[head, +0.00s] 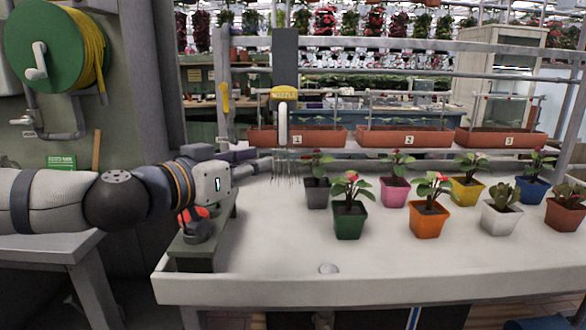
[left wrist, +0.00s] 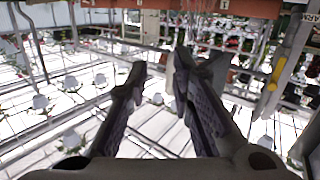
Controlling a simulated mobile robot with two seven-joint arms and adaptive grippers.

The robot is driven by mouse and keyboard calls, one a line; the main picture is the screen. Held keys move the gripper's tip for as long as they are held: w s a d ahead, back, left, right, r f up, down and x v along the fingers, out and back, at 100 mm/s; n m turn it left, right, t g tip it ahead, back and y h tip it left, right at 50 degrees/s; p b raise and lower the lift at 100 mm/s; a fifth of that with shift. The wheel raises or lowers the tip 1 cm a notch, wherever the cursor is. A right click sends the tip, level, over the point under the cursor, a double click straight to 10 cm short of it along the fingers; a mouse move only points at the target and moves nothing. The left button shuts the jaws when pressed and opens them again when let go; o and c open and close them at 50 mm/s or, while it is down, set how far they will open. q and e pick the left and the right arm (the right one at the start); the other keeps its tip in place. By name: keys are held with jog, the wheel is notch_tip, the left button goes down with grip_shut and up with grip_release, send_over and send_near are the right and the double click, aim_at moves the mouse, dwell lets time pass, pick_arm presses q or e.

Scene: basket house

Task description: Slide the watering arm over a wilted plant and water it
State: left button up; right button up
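The watering arm is a grey vertical post (head: 285,50) with a yellow nozzle label (head: 284,93) and a white upright handle (head: 283,125). Thin dark lines hang below it over the white table (head: 255,225). My left gripper (head: 260,160) is just left of and below the handle, apart from it as far as I can see. In the left wrist view its two fingers (left wrist: 157,88) are spread with nothing between them. Potted plants stand right of the nozzle: grey pot (head: 317,194), green pot (head: 349,220), orange pot (head: 427,221), white pot (head: 501,217). I cannot tell which is wilted. My right gripper is out of view.
More pots, pink (head: 394,192), yellow (head: 466,190), blue (head: 530,190) and brown (head: 564,213), fill the right side. Numbered planters (head: 405,139) line the back. A dark green stand (head: 205,245) is under my left wrist. A hose reel (head: 45,45) hangs at left. The table's front left is mostly clear.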

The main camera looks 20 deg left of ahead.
aim_at(280, 127)
pick_arm(q)
notch_tip(280, 127, up, 4)
jog(key=a+t, duration=0.1)
jog(key=a, duration=0.1)
jog(key=b+x, duration=0.1)
jog(key=x, duration=1)
jog(key=shift+w+f+b, duration=0.1)
jog(key=shift+w+b, duration=0.05)
jog(key=shift+b, duration=0.25)
jog(key=shift+w+d, duration=0.15)
jog(key=shift+w, duration=0.25)
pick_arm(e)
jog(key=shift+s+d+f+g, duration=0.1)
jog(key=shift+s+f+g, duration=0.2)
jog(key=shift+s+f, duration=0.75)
pick_arm(q)
grip_shut()
